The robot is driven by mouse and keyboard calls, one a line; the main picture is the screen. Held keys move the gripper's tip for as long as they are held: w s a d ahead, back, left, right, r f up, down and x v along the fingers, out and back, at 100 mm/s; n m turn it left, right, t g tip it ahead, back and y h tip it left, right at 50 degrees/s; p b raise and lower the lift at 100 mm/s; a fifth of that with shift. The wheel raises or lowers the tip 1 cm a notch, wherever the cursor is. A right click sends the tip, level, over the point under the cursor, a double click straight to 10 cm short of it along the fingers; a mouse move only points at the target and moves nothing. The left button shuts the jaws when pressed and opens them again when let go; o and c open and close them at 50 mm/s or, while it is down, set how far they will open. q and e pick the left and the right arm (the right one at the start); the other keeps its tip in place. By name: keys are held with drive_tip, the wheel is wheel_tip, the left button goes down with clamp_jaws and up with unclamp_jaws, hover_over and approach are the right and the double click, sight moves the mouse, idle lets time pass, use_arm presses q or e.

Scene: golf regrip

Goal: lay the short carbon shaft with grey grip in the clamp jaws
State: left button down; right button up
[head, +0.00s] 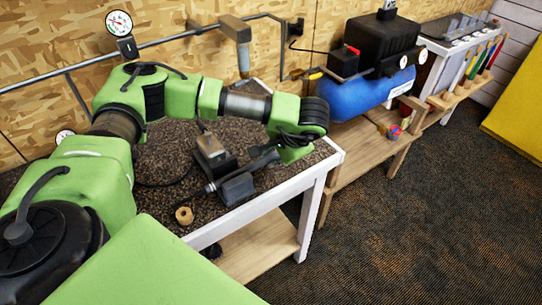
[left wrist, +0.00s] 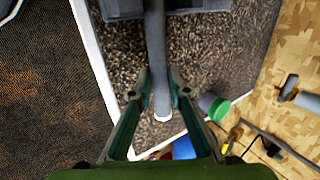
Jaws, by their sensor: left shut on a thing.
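My left gripper (head: 262,160) is over the bench, with its fingers at the clamp's right side. In the left wrist view its fingers (left wrist: 158,93) are shut on the short shaft with grey grip (left wrist: 156,50), near the shaft's pale end. The shaft runs from the fingers to the top edge, across the dark grey clamp (left wrist: 124,9). The clamp (head: 236,189) also shows in the head view near the bench's front edge. I cannot tell whether the shaft rests in the jaws or is just above them. Its far end is out of the wrist view.
The bench top (head: 185,160) is dark and speckled, with a white edge. A tape roll (head: 184,215) lies left of the clamp. A small boxed device (head: 212,150) stands behind it. A blue compressor tank (head: 365,92) stands to the right. The floor in front is clear.

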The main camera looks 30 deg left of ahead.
use_arm(q)
drive_tip(key=shift+f, duration=0.25)
idle(0.3)
drive_tip(key=c, duration=1.8)
unclamp_jaws()
drive_tip(key=v, duration=1.2)
